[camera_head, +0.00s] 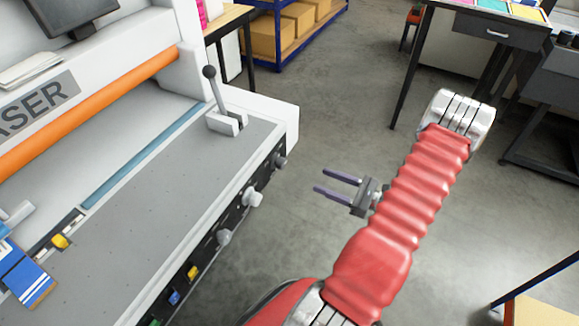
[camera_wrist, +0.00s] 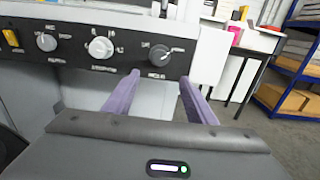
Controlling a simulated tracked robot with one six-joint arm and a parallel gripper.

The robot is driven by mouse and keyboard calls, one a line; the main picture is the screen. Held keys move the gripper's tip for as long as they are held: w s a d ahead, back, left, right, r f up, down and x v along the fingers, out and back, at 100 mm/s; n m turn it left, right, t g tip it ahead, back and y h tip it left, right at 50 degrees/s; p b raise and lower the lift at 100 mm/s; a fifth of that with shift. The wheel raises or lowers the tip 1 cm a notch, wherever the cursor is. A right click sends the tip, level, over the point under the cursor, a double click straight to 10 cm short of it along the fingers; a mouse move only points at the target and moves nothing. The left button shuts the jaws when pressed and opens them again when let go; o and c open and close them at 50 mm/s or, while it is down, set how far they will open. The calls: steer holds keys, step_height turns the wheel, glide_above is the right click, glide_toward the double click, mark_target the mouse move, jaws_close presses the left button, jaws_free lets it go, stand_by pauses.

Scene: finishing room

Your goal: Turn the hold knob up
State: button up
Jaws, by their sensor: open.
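The machine's black front panel (camera_wrist: 125,30) carries three round knobs. In the wrist view, a grey knob (camera_wrist: 47,42) is at left, a larger white knob (camera_wrist: 100,47) in the middle, and a dark grey knob (camera_wrist: 160,54) at right. The printed labels are too blurred to tell which is the hold knob. In the head view the knobs run along the front edge: far (camera_head: 280,161), middle (camera_head: 253,198) and near (camera_head: 224,237). My gripper (camera_head: 321,179) is open and empty, apart from the panel. In the wrist view its fingertips (camera_wrist: 160,76) lie just below the right knob.
A lever (camera_head: 215,95) stands on the machine's top at its far corner. A yellow switch (camera_head: 193,272) and a blue one (camera_head: 174,297) are nearer along the panel. Bare floor (camera_head: 310,110) lies between the machine and the desk (camera_head: 490,30).

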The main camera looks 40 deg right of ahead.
mark_target(284, 165)
steer(key=shift+w+a, duration=0.1)
steer(key=x, duration=1.3)
steer(key=shift+w, duration=0.3)
